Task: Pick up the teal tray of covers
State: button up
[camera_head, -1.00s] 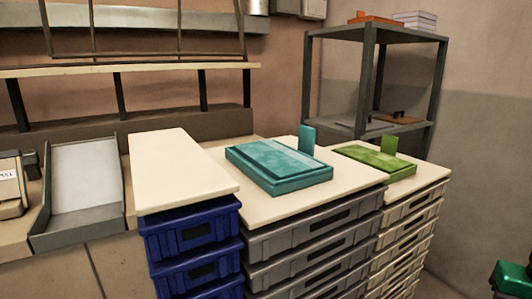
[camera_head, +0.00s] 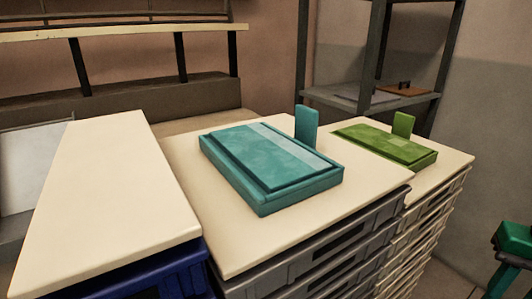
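The teal tray (camera_head: 262,196) lies flat on a cream board (camera_head: 190,160) on top of a stack of grey crates (camera_head: 345,254). Flat teal covers (camera_head: 265,150) fill the tray, with a paler strip along their right part. An upright teal tab (camera_head: 307,124) stands at the tray's back right. My gripper is not recognisable in the view, so I cannot tell its state or its distance from the tray.
A green tray (camera_head: 420,159) sits to the right on another crate stack. A bare cream board (camera_head: 105,190) tops blue crates (camera_head: 165,278) on the left. A dark shelf rack (camera_head: 372,104) stands behind. A green and dark object (camera_head: 512,245) is at the right edge.

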jog(key=w+a+r+n, duration=0.4)
jog(key=w+r, duration=0.2)
jog(key=r, duration=0.4)
notch_tip(320, 180, up, 27)
jog(key=n+t, duration=0.1)
jog(key=n, duration=0.8)
send_over(306, 107)
jog(key=s+d, duration=0.2)
jog(key=shift+w+a+y, duration=0.15)
jog(key=shift+y, duration=0.25)
jog(key=shift+a+f, duration=0.1)
jog(key=shift+a, duration=0.1)
jog(key=f, duration=0.5)
jog(key=shift+w+a+f, duration=0.15)
jog(key=shift+w, duration=0.2)
jog(key=shift+w+a+f, duration=0.15)
jog(key=shift+a+f, duration=0.05)
jog(key=shift+f, duration=0.55)
jog(key=shift+w+a+f, duration=0.1)
jog(key=shift+a+f, duration=0.05)
jog(key=shift+f, duration=0.55)
jog(key=shift+w+a+f, duration=0.1)
jog(key=shift+w+f, duration=0.05)
jog(key=shift+f, duration=0.4)
jog(key=shift+w+f, duration=0.1)
jog(key=shift+f, duration=0.45)
jog(key=shift+w+f, duration=0.1)
jog(key=shift+f, duration=0.1)
